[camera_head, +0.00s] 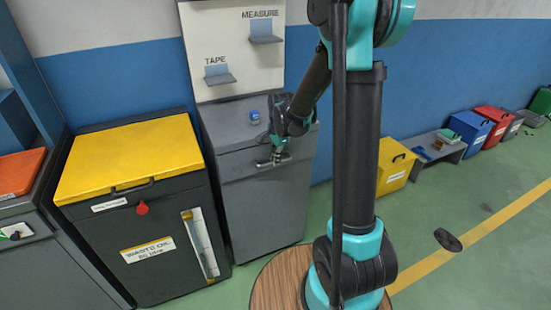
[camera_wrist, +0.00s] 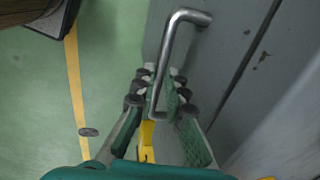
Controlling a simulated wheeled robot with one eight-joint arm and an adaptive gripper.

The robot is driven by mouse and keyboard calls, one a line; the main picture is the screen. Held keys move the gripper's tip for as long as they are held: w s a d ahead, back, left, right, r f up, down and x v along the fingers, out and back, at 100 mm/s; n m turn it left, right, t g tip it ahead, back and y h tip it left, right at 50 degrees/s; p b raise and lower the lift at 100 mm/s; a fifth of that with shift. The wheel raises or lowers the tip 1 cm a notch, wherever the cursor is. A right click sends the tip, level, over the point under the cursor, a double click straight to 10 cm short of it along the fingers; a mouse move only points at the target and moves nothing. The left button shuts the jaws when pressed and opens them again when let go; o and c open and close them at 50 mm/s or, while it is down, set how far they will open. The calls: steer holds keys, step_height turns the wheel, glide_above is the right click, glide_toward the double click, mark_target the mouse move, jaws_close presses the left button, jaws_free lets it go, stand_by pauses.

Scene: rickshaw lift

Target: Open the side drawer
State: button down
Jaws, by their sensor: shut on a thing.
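The side drawer (camera_head: 238,163) is the upper front of a grey metal cabinet (camera_head: 262,210) in the head view. It looks shut, with its front about level with the panel below. Its bar handle (camera_wrist: 168,50) is a bent grey metal bar in the wrist view. My gripper (camera_wrist: 160,92) is shut on one end of this handle, with green-padded fingers on either side of it. In the head view my gripper (camera_head: 276,152) is at the drawer's front, and it hides part of the handle.
A small blue object (camera_head: 255,116) lies on the cabinet top, below a white board (camera_head: 232,45) marked TAPE and MEASURE. A waste oil bin (camera_head: 130,160) with a yellow lid stands close at left. Coloured bins (camera_head: 468,128) line the right wall.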

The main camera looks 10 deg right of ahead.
steer(key=s+d, duration=0.3)
steer(key=s, duration=0.7)
steer(key=s+d, duration=0.3)
steer(key=s, duration=0.8)
steer(key=shift+d, duration=0.4)
steer(key=c, duration=1.6)
jaws_free()
steer(key=shift+r, duration=0.15)
steer(key=shift+s+d+r, duration=0.15)
steer(key=shift+s+r, duration=0.2)
steer(key=shift+r, duration=1.55)
steer(key=shift+s+d+r, duration=0.1)
steer(key=shift+s+r, duration=0.25)
steer(key=shift+r, duration=1.6)
steer(key=shift+s+d+r, duration=0.15)
steer(key=shift+s+r, duration=0.2)
steer(key=shift+r, duration=1.55)
